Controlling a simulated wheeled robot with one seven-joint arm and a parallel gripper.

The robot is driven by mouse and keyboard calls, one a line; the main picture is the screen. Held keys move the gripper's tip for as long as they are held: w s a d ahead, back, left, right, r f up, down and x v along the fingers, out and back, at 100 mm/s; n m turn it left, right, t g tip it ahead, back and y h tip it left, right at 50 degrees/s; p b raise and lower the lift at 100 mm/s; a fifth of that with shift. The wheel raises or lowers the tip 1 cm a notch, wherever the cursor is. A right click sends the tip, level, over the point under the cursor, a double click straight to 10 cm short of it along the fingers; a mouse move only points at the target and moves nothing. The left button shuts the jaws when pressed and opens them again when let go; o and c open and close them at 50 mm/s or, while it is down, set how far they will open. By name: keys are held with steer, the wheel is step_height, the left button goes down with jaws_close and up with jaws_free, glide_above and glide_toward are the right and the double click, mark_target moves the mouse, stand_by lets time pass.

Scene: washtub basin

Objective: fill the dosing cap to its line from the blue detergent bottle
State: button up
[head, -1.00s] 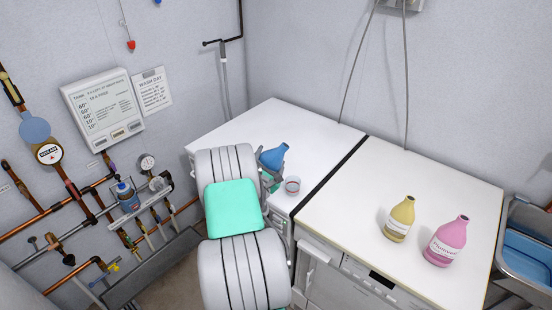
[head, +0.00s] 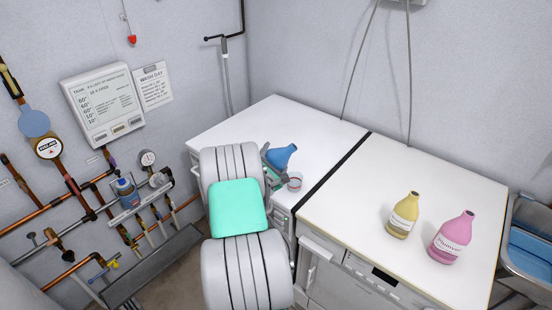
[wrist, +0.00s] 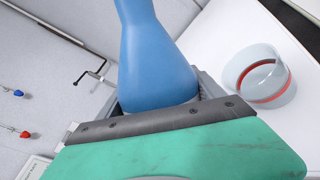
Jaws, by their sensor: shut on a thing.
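The blue detergent bottle (head: 281,156) is held in my gripper (head: 272,170) above the left white worktop, tilted with its neck toward the upper right. In the wrist view the blue bottle (wrist: 156,60) rises from between the jaws, its top out of frame. The dosing cap (head: 295,181), a clear round cup, stands on the worktop just right of and below the bottle. In the wrist view the cap (wrist: 258,76) shows a red line around it and looks empty. No stream of liquid is visible. My arm hides part of the gripper in the head view.
A yellow bottle (head: 403,215) and a pink bottle (head: 452,238) stand on the right worktop (head: 350,220). A dark gap separates the two tops. Pipes and gauges line the left wall. A metal basin (head: 530,240) is at the far right.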

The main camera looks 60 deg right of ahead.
steer(key=shift+w, duration=0.15)
steer(key=shift+w+a+f+m+b, duration=0.15)
steer(key=shift+f+m+b, duration=0.15)
steer(key=shift+m+b, duration=0.25)
steer(key=shift+w+f+b, duration=0.2)
steer(key=shift+f+b, duration=0.05)
steer(key=shift+b, duration=0.2)
steer(key=shift+w+f+m+b, duration=0.2)
steer(key=shift+m+b, duration=0.15)
steer(key=shift+m, duration=0.2)
steer(key=shift+w+a+f+m+b, duration=0.1)
steer(key=shift+f+m+b, duration=0.05)
steer(key=shift+m+b, duration=0.25)
steer(key=shift+w+a+r+m+p, duration=0.1)
steer(key=shift+w+r+m+p, duration=0.15)
steer(key=shift+r+m, duration=0.4)
steer(key=shift+w+a+r+m+p, duration=0.1)
steer(key=shift+r+m+p, duration=0.15)
steer(key=shift+r+m, duration=0.4)
steer(key=shift+w+r+m, duration=0.1)
steer(key=shift+r+m, duration=0.75)
steer(key=shift+m, duration=0.15)
steer(key=shift+t+y, duration=0.3)
steer(key=shift+t, duration=0.1)
